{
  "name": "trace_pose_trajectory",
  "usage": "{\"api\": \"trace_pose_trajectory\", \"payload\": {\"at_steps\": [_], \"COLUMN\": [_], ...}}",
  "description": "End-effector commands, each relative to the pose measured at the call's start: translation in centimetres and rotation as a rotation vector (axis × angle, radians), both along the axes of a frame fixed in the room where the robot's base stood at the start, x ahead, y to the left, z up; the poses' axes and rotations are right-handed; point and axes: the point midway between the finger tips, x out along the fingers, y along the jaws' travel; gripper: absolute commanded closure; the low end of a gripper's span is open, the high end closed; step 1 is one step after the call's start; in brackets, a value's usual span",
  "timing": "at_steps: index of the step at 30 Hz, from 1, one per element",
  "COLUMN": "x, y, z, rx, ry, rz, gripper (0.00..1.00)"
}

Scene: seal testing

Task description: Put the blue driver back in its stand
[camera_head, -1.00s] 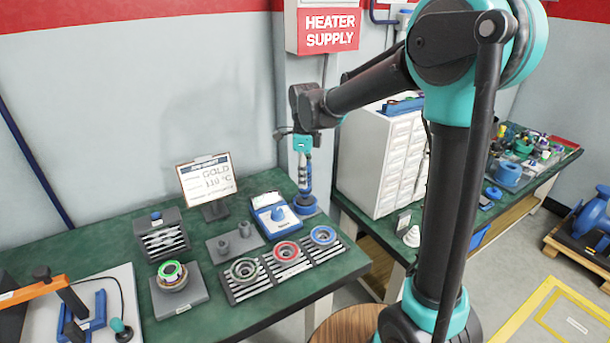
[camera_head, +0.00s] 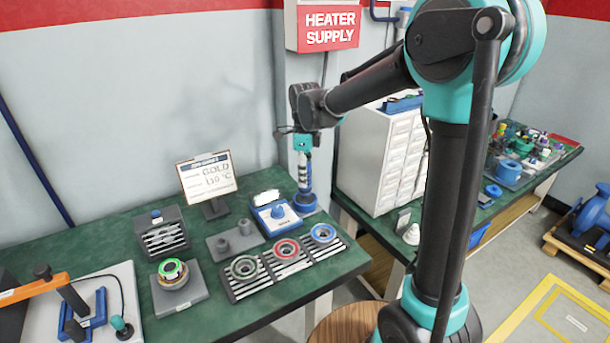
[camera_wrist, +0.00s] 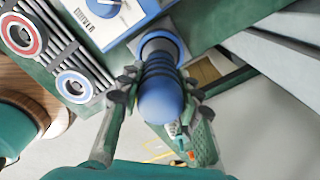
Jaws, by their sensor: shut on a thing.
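The blue driver (camera_wrist: 160,100) has a rounded, ribbed blue handle, and its handle end faces the wrist camera. My gripper (camera_wrist: 158,88) is shut on it, with a dark finger on each side of the handle. In the head view my gripper (camera_head: 303,152) points straight down at the back right corner of the green bench and holds the driver upright. The blue round stand (camera_head: 304,203) is directly below. In the wrist view the stand (camera_wrist: 158,42) shows as a blue-grey collar around the driver's far end. How deep the driver sits in it is hidden.
A blue-and-white dial device (camera_head: 277,215) stands close left of the stand. A rack (camera_head: 285,262) with several rings and strips lies in front. The sign (camera_head: 208,178) stands further left. A white drawer cabinet (camera_head: 380,160) is to the right, across a gap.

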Motion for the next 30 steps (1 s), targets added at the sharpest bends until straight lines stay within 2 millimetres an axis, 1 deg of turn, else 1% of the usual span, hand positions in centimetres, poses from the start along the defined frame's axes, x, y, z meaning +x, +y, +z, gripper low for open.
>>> {"api": "trace_pose_trajectory", "payload": {"at_steps": [4,5,10,20,30], "x": [0.0,0.0,0.0,0.0,0.0], "y": [0.0,0.0,0.0,0.0,0.0], "z": [-0.1,-0.1,-0.1,0.2,3.7], "rx": [0.0,0.0,0.0,0.0,0.0], "ry": [0.0,0.0,0.0,0.0,0.0], "rz": [0.0,0.0,0.0,0.0,0.0], "gripper": [1.0,0.63,0.42,0.42,0.42]}}
